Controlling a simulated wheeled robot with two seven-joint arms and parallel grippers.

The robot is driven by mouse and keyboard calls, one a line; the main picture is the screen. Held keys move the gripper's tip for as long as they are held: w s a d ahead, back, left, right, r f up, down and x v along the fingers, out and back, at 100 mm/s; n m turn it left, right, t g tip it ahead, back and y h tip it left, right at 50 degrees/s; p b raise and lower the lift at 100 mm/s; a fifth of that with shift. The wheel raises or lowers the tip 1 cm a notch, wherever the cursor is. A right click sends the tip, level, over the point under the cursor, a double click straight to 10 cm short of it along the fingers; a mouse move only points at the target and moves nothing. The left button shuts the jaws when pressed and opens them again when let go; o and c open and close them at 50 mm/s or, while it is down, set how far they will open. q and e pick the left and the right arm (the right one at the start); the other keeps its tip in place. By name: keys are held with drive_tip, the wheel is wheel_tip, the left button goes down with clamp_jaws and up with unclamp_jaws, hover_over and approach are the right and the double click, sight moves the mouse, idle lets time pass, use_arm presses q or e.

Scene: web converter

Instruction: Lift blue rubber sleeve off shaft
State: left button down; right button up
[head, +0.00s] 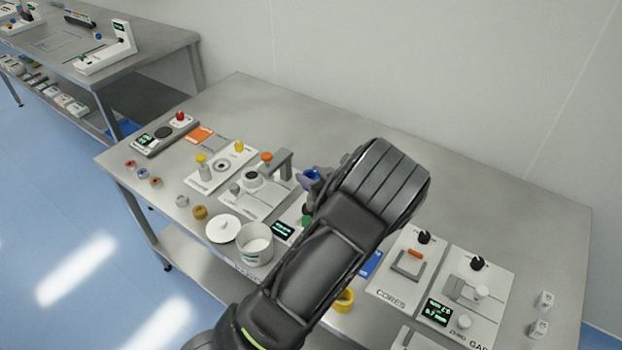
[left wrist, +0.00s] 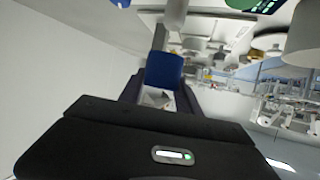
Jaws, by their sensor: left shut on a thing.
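The blue rubber sleeve (head: 311,174) is at my left gripper (head: 314,183), over the middle of the bench beside a grey upright bracket (head: 283,163). In the left wrist view the sleeve (left wrist: 164,70) sits between the two dark fingers, which are shut on it. A grey post-like part (left wrist: 159,37) lines up with the sleeve's far end there. I cannot tell whether the sleeve is around the shaft or clear of it. My left arm hides part of the fixture below. My right gripper is not in view.
A white cup (head: 255,246) and a round white lid (head: 223,229) stand left of my arm. A yellow ring (head: 343,300) is close to my forearm. The CORES panel (head: 392,289) and a gauge panel (head: 470,312) lie to the right. The bench's back strip is clear.

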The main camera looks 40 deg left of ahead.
use_arm(q)
drive_tip(key=shift+r, duration=1.15)
drive_tip(key=shift+w+d, duration=0.1)
